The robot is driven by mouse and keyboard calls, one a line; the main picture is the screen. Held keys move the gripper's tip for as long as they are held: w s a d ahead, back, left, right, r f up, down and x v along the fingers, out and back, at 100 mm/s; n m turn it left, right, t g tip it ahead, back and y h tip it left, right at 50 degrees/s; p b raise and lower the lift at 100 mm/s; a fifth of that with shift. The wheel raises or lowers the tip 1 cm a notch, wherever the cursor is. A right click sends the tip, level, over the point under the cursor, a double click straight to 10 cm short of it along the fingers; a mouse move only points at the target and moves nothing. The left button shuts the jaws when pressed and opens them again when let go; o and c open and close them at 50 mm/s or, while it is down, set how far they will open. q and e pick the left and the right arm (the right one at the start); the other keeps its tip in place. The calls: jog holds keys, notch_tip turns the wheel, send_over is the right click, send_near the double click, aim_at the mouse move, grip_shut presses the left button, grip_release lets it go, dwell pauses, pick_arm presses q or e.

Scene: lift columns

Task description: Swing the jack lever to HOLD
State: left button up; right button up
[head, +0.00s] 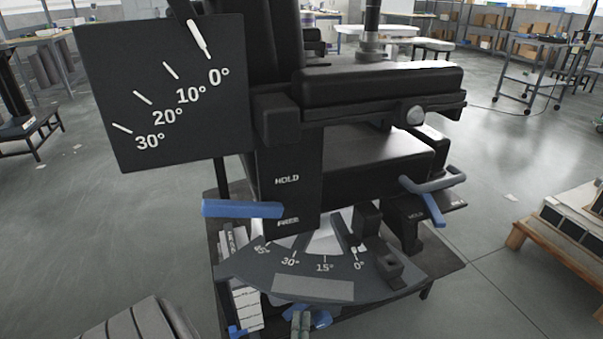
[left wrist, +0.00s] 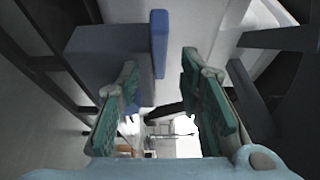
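A blue lever (head: 242,209) sticks out left from the black column, between the printed words HOLD (head: 287,180) above and FREE (head: 288,222) below. A second blue lever (head: 433,207) is at the right, near another HOLD label. More blue parts (head: 320,318) show low under the angle scale; I cannot tell which is the jack lever. My left gripper (head: 300,322) is at the bottom, mostly cut off. In the left wrist view its green-padded fingers (left wrist: 160,85) are apart. A blue bar (left wrist: 159,43) shows across the gap, beside a blue-grey block (left wrist: 105,58). Contact is unclear.
A black angle board (head: 165,95) stands upper left. A padded rest (head: 380,85) is above the column, with a grey angle scale (head: 312,289) below. A pallet (head: 560,245) stands at right.

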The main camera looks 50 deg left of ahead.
pick_arm(q)
notch_tip(320, 180, up, 10)
dwell(0.6)
dwell(0.4)
